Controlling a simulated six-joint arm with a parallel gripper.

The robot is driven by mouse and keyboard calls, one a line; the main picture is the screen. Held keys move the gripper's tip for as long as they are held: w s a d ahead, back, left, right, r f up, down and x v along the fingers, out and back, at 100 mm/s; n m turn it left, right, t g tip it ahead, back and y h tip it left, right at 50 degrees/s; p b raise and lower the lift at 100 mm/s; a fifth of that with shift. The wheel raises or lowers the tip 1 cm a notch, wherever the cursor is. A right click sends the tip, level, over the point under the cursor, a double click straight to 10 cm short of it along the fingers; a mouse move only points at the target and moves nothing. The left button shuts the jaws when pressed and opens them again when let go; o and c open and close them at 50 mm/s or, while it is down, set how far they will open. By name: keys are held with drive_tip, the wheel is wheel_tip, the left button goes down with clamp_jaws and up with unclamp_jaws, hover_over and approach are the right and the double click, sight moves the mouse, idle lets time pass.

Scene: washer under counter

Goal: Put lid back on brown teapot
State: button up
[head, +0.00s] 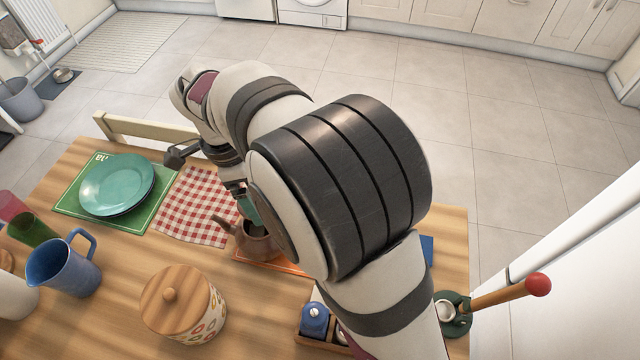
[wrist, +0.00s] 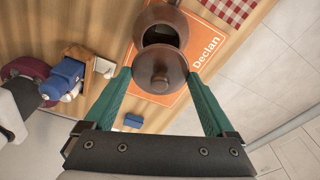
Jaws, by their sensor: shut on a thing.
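The brown teapot (head: 253,241) stands on the table below my gripper in the head view, its spout to the left. In the wrist view the teapot (wrist: 164,18) shows its dark open mouth at the top. The round brown lid (wrist: 160,72), with a small knob, is held between the green fingers of my gripper (wrist: 159,76). The lid overlaps the near side of the teapot in this view; I cannot tell whether they touch. In the head view my gripper (head: 246,206) is above the teapot, and my arm hides part of the teapot and the lid.
An orange placemat (wrist: 196,45) marked "Declan" lies under the teapot. A red checked cloth (head: 196,209), green plates (head: 118,184), a blue jug (head: 64,266) and a wooden-lidded jar (head: 184,305) are around it. A red-tipped wooden handle (head: 500,293) rises at the right table edge.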

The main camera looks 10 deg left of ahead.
drive_tip(key=shift+s+a, duration=0.25)
drive_tip(key=shift+a, duration=0.2)
drive_tip(key=shift+f, duration=3.15)
drive_tip(key=shift+f, duration=0.15)
drive_tip(key=o, duration=1)
drive_tip(key=shift+o, duration=0.2)
drive_tip(key=shift+r, duration=3.55)
